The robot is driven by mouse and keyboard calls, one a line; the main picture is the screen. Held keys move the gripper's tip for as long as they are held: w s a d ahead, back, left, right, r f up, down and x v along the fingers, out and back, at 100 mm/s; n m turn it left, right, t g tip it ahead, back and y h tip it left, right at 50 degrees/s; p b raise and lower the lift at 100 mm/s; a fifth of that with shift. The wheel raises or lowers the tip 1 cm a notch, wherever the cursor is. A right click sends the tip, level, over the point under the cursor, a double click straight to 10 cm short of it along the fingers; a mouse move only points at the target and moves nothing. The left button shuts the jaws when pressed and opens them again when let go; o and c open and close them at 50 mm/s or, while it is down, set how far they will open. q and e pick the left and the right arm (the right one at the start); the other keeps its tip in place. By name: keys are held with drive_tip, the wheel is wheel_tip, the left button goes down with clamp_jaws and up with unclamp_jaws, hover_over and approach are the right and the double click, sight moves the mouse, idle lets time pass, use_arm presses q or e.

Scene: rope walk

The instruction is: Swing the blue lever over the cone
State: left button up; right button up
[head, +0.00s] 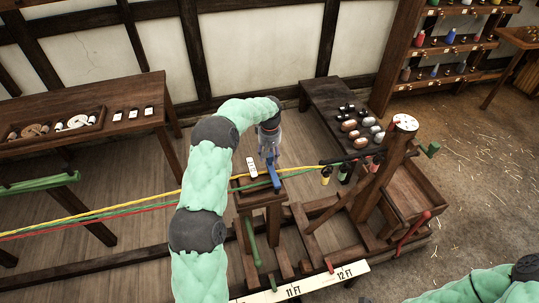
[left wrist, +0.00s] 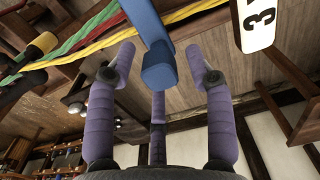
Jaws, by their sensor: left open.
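The blue lever (head: 273,179) stands up from a small wooden stand (head: 262,200) beside the stretched ropes. In the left wrist view the lever (left wrist: 155,55) reaches down between the purple fingers. My left gripper (head: 269,158) is open just above the lever's end, with its fingers spread around the tip and no clear grip on it. Yellow, green and red strands (head: 110,212) run in from the left towards the stand. I cannot make out the cone clearly. My right gripper is out of the picture; only part of my right arm shows at the lower right.
A white numbered tag (head: 251,167) stands close left of the lever. A wooden post (head: 382,168) with bobbins (head: 326,175) is to the right. A dark bench (head: 325,100) stands behind. A white length scale (head: 305,285) lies in front.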

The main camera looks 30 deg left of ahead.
use_arm(q)
wheel_tip(320, 180, up, 12)
idle(0.5)
drive_tip(key=shift+s+f, duration=0.1)
drive_tip(key=shift+f, duration=0.1)
